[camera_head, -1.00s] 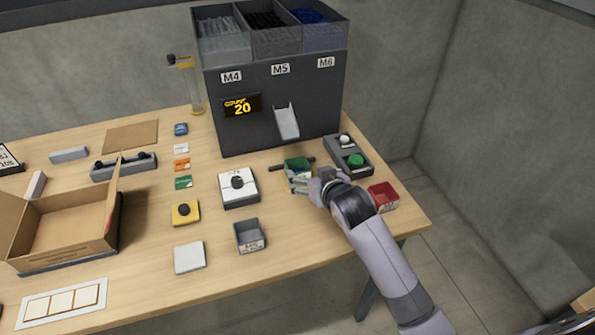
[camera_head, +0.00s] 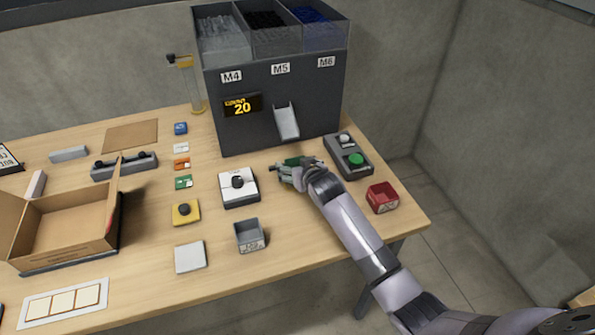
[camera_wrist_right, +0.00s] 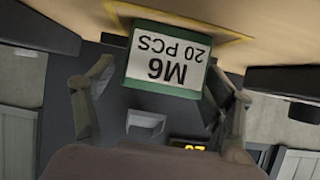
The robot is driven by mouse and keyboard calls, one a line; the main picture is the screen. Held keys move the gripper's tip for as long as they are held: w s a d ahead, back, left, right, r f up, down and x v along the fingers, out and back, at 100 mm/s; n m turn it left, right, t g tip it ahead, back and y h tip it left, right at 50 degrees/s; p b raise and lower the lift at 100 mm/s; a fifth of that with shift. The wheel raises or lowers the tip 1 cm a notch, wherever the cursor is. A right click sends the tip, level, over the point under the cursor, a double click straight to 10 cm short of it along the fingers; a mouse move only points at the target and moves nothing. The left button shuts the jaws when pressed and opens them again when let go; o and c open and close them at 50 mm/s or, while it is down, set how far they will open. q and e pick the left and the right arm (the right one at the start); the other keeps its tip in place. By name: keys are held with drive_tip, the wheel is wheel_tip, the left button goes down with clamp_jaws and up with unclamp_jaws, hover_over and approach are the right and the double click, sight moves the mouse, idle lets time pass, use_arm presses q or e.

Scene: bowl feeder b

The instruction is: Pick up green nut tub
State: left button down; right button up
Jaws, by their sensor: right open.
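The green nut tub (camera_head: 297,161) stands on the table below the chute, mostly hidden behind my right gripper in the head view. In the right wrist view the tub (camera_wrist_right: 166,62) shows its white label reading "M6 20 PCS", upside down in the picture. My right gripper (camera_head: 288,174) is at the tub, with its two fingers (camera_wrist_right: 160,90) spread to either side of the label. The gripper is open. I cannot tell whether the fingers touch the tub. My left gripper is not in view.
The dark feeder (camera_head: 275,105) with its chute (camera_head: 286,122) stands behind the tub. A button box (camera_head: 349,157) and a red tub (camera_head: 382,198) are to the right. A white scale (camera_head: 238,188) and a grey tub (camera_head: 249,236) are to the left.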

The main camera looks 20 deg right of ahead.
drive_tip(key=shift+w+f, duration=0.1)
drive_tip(key=shift+w, duration=0.1)
drive_tip(key=shift+c, duration=0.2)
drive_tip(key=c, duration=1.2)
